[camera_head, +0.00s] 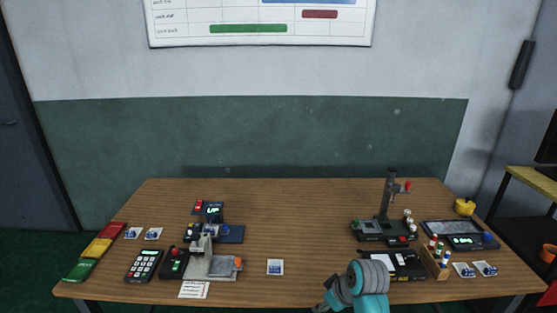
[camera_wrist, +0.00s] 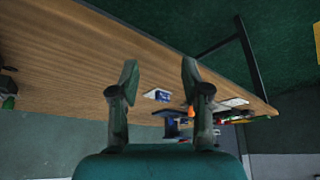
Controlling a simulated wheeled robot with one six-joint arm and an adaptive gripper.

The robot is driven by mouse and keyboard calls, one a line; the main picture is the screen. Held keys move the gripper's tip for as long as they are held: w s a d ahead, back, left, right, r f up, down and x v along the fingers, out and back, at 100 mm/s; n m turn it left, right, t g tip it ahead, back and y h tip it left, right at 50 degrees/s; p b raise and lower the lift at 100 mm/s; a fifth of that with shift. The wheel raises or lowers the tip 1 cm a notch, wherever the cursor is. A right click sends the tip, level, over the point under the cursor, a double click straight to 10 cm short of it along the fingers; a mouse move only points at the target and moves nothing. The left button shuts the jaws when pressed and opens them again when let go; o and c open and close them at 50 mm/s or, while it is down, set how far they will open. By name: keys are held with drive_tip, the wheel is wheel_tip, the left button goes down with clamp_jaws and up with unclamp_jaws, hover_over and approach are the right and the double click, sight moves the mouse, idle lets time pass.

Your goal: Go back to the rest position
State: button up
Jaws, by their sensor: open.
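My gripper (camera_wrist: 160,78) shows in the wrist view with its two fingers spread apart and nothing between their tips. Beyond them lies the wooden table (camera_wrist: 80,50), seen at a steep tilt. In the head view my teal and grey arm (camera_head: 370,280) is at the bottom, in front of the table's right half; the fingers are mostly cut off or hidden there. A small white and blue packet (camera_head: 275,267) lies flat on the table left of the arm. A packet (camera_wrist: 157,95) also shows beyond the fingers in the wrist view.
A grey device (camera_head: 212,267) with a lit display (camera_head: 212,211) behind it stands left of centre. A dark column stand (camera_head: 387,205), a black box (camera_head: 405,266) and a wooden rack (camera_head: 437,264) stand at the right. The table's back middle (camera_head: 290,205) is clear.

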drive_tip(key=s+d+f+m+t+h, duration=0.15)
drive_tip(key=s+f+m+t, duration=0.25)
drive_tip(key=s+f, duration=1.1)
drive_tip(key=s+d+r+m+t, duration=0.1)
drive_tip(key=s, duration=0.7)
drive_tip(key=s+d+r+m+t, duration=0.1)
drive_tip(key=s+d+r+t, duration=0.1)
drive_tip(key=s, duration=0.6)
drive_tip(key=s+d+r+m+t+h, duration=0.1)
drive_tip(key=s+r+m+t, duration=0.1)
drive_tip(key=s+r, duration=1.4)
drive_tip(key=shift+s+r+t+h, duration=0.4)
drive_tip(key=shift+s+t, duration=0.5)
drive_tip(key=shift+s, duration=0.2)
